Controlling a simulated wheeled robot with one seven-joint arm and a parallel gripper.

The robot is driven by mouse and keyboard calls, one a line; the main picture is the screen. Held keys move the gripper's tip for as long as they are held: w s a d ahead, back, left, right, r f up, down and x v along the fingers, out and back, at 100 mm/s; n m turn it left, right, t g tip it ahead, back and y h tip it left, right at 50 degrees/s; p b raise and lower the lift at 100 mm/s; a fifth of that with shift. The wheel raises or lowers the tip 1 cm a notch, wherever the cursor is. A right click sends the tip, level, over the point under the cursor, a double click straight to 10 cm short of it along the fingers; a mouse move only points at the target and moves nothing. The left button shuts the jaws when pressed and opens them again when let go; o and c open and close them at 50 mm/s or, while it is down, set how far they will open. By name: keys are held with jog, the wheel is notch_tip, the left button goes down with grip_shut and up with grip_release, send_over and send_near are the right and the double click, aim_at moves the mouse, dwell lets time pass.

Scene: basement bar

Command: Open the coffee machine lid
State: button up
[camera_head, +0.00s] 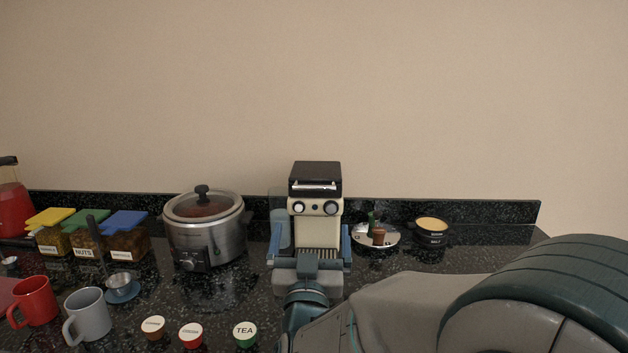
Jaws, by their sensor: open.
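The coffee machine (317,222) stands upright on the dark counter, against the back ledge. It has a cream front with two round dials. Its black lid (315,174) is on top, with a bright handle strip along its front edge; it looks down. My gripper (310,257) is in front of the machine's lower half, below the lid. Its two blue fingers are spread wide, one at each side of the machine's body in the picture. It is open and holds nothing that I can see. My gripper hides the machine's base. I cannot tell whether the fingers touch it.
A slow cooker (205,230) stands left of the machine. A plate with small items (376,236) and a yellow-topped tin (431,231) are on the right. Mugs (87,314), several jars (126,238) and round lidded pots (245,334) crowd the left and front. Wall space above is clear.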

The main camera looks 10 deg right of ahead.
aim_at(313, 189)
jog(key=p+x, duration=0.5)
jog(key=x, duration=0.7)
jog(key=c, duration=1.3)
jog(key=shift+r, duration=0.2)
